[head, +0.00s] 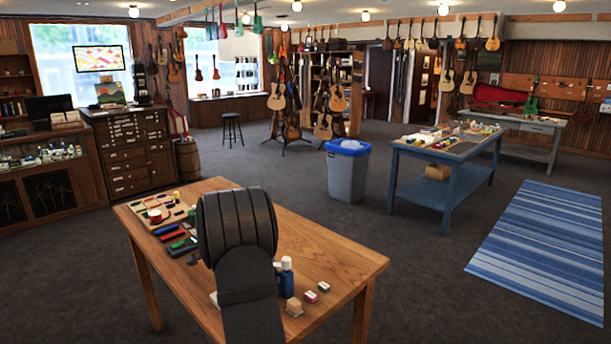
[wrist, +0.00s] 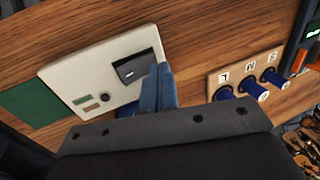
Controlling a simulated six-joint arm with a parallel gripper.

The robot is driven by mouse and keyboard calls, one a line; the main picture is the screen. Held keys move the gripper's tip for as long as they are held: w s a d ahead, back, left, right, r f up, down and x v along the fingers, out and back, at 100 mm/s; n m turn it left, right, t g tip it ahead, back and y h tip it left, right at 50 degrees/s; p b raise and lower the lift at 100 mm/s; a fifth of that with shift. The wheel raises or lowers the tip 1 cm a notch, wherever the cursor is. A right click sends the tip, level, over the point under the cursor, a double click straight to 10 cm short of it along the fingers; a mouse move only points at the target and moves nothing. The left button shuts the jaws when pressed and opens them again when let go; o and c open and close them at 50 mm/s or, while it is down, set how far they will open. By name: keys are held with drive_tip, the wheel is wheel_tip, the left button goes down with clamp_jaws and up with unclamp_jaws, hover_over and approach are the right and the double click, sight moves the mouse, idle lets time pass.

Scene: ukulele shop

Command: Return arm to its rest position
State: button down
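My arm (head: 240,240) rises dark over the wooden table (head: 345,265) in the head view and hides the table's middle and my gripper. In the wrist view my gripper (wrist: 158,88) shows two blue-grey fingers close together, with nothing visible between them. The fingertips overlap, in the picture, the edge of a white panel (wrist: 80,72) with a dark square (wrist: 135,67) and a small dark knob. I cannot tell whether they touch it.
A board (wrist: 236,82) marked S, M, L holds blue pegs, right of the fingers; a green patch (wrist: 30,102) lies left. In the head view a blue bottle (head: 287,277) and small blocks (head: 310,296) stand right of my arm. The table's right end is clear.

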wheel_tip(320, 180, up, 8)
drive_tip(key=f, duration=0.1)
drive_tip(key=w+d+r+t, duration=0.2)
drive_tip(key=w+d+r, duration=0.1)
drive_tip(key=d+r, duration=0.4)
drive_tip(key=w+d+r+t, duration=0.3)
drive_tip(key=d+r, duration=0.3)
drive_tip(key=r, duration=0.2)
drive_tip(key=shift+w+d+h, duration=0.2)
drive_tip(key=shift+d+h, duration=0.15)
drive_tip(key=shift+h, duration=0.05)
